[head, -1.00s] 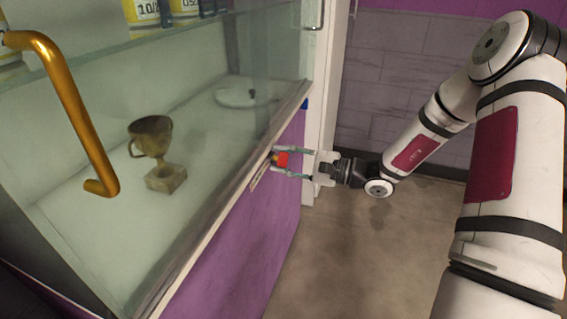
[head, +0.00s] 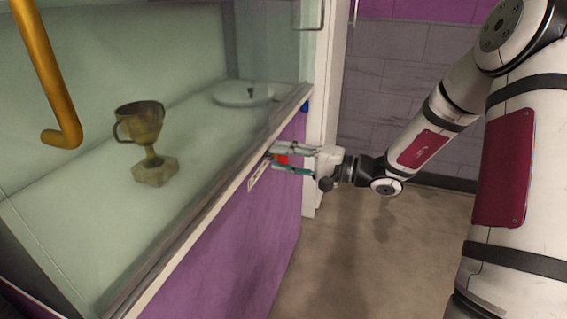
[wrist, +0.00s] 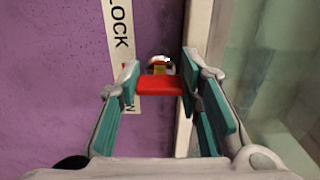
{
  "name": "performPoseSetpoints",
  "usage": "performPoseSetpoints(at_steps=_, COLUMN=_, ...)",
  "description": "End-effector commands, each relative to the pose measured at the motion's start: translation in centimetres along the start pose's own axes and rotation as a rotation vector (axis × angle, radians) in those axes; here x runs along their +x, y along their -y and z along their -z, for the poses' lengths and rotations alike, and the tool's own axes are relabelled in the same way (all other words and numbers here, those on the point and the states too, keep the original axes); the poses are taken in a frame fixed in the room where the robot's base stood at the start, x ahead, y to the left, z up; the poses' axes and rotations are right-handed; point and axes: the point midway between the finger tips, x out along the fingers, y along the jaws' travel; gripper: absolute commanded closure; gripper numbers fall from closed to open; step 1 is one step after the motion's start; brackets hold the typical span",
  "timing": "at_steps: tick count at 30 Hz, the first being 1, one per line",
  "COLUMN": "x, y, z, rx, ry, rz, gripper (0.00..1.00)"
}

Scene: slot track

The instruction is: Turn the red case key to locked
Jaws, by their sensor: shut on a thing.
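The red case key (head: 282,159) sits at the lock on the purple front of the glass case, just below the glass. In the wrist view the red key (wrist: 160,85) lies between the fingers, with the round metal lock (wrist: 160,65) behind it. My gripper (head: 281,160) is shut on the key, one finger on each side; it also shows in the wrist view (wrist: 159,88). A white label (wrist: 121,40) beside the lock reads "LOCK"; its lower part is partly hidden by a finger.
The glass case (head: 205,215) holds a trophy cup (head: 145,140) and a white round dish (head: 243,94). A gold handle (head: 45,75) stands out at the left. The floor (head: 360,260) in front of the purple panel is clear.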

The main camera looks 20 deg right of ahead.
Motion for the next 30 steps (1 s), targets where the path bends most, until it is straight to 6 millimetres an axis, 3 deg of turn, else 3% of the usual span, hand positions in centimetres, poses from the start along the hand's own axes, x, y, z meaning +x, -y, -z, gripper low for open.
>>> performPoseSetpoints(at_steps=15, x=-0.04, y=-0.14, z=-0.07, rx=-0.016, ry=0.001, rz=-0.003, gripper=0.95)
performPoseSetpoints(at_steps=16, x=-0.04, y=-0.14, z=-0.08, rx=-0.016, ry=0.001, rz=-0.003, gripper=0.61)
performPoseSetpoints(at_steps=18, x=-0.03, y=-0.12, z=-0.07, rx=-0.016, ry=0.001, rz=-0.003, gripper=0.47)
performPoseSetpoints(at_steps=30, x=-0.53, y=-0.05, z=0.01, rx=-0.016, ry=0.000, rz=-0.002, gripper=0.47)
